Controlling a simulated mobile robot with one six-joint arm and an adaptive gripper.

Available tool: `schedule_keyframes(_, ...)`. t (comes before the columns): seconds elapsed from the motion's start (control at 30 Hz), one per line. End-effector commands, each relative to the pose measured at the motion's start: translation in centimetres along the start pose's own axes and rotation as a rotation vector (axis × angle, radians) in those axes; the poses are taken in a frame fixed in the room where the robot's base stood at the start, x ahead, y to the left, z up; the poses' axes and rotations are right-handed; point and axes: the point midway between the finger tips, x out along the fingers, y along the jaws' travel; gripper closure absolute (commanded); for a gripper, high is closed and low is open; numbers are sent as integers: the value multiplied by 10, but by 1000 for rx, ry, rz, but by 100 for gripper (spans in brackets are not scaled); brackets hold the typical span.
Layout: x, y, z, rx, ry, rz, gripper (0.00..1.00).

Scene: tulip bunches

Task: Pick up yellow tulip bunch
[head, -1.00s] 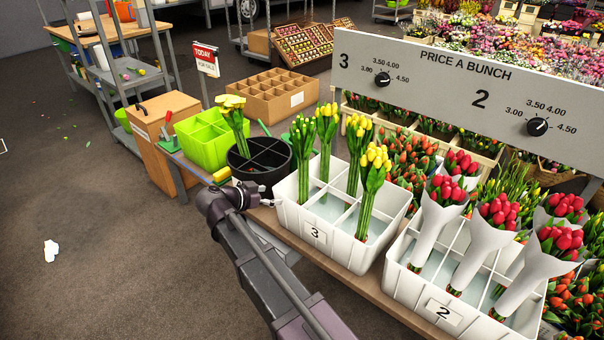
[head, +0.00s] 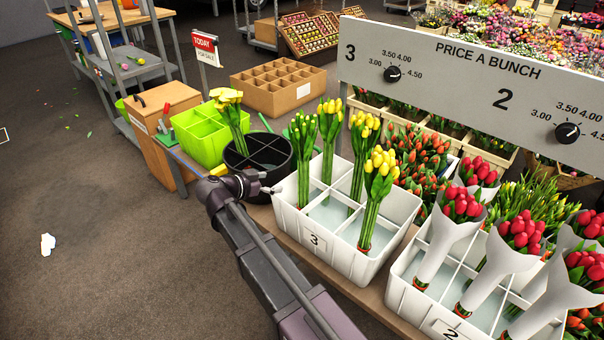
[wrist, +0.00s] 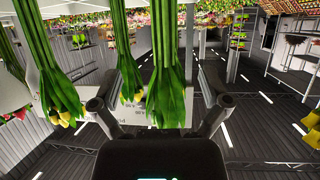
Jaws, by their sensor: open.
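Several yellow tulip bunches with green stems stand upright in the white crate (head: 348,262) marked 3. The front one (head: 378,185) has the fullest yellow heads; the left one (head: 302,158) is nearest my gripper. My gripper (head: 268,188) is open and empty at the crate's left edge, beside the black bucket. In the wrist view, which looks upside down, stems of a bunch (wrist: 165,65) show between the fingers of my gripper (wrist: 160,103). Other bunches (wrist: 42,65) show to the left. I cannot tell whether any stem is within reach of the fingers.
A black divided bucket (head: 262,168) and a lime green bin (head: 195,140) stand left of the crate, with another yellow bunch (head: 228,110) there. White crate 2 (head: 400,272) holds wrapped red tulips (head: 525,230). A price board (head: 480,85) stands behind.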

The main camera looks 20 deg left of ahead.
Motion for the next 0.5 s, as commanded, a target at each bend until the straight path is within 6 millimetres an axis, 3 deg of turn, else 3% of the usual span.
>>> schedule_keyframes(0.27, 6, -2, 3, -2, 0, -3, 4)
schedule_keyframes(0.5, 37, -3, 5, -3, 0, -4, 4)
